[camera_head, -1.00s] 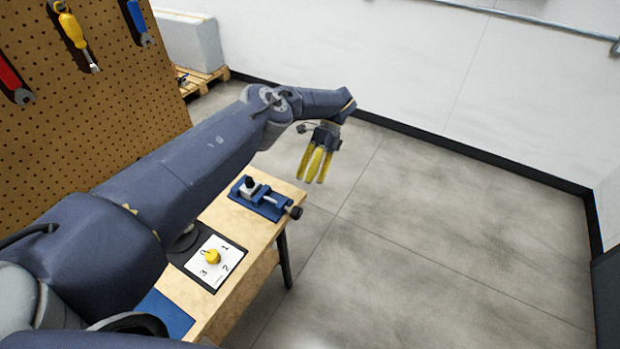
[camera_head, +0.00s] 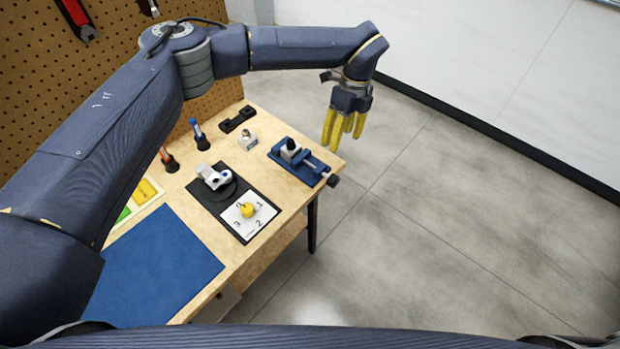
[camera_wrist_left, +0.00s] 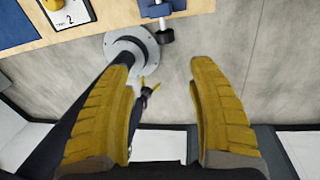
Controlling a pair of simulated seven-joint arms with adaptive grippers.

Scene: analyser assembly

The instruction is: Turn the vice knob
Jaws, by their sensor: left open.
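The blue vice (camera_head: 299,161) sits at the right end of the workbench. Its dark knob (camera_head: 333,181) sticks out past the bench edge. My left gripper (camera_head: 343,128), with yellow fingers, is open and empty, pointing down beyond the bench edge, above and behind the knob in the head view. In the left wrist view, the gripper (camera_wrist_left: 165,115) shows its two fingers wide apart, with floor between them. The vice knob (camera_wrist_left: 165,36) is at the top of that view, beyond the fingertips and apart from them.
On the workbench (camera_head: 270,243) are a dial panel with a yellow knob (camera_head: 247,209), a grey-white device (camera_head: 213,177), a blue mat (camera_head: 155,265) and upright tools (camera_head: 199,135). A pegboard (camera_head: 110,60) stands behind. The floor to the right (camera_head: 450,230) is clear.

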